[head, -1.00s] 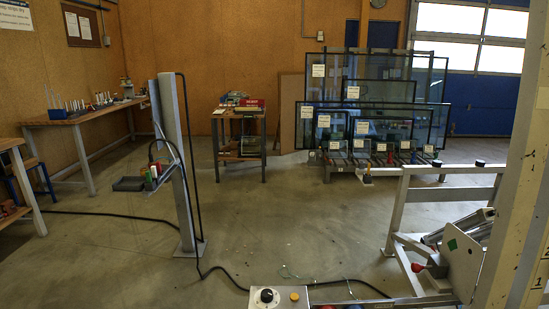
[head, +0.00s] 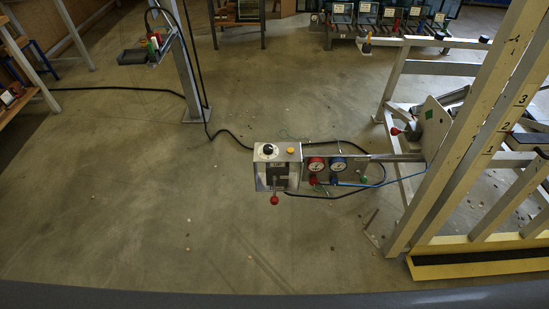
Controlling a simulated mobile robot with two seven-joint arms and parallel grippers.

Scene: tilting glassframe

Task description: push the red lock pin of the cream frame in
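The cream frame (head: 440,190) fills the right side, with tall slanted posts marked with numbers and a yellow and black sill at its foot. A red ball (head: 395,131) on a short dark stem sticks out beside a pale plate with a green mark on the frame's left side. It looks like the lock pin, but I cannot tell how far in it is. Another red ball (head: 274,200) hangs on a lever under the grey control box (head: 277,168). Neither of my grippers is in view.
Red and blue gauges (head: 326,164) sit on a rail between the box and the frame. A black cable (head: 330,195) loops on the floor. The floor at front left is clear.

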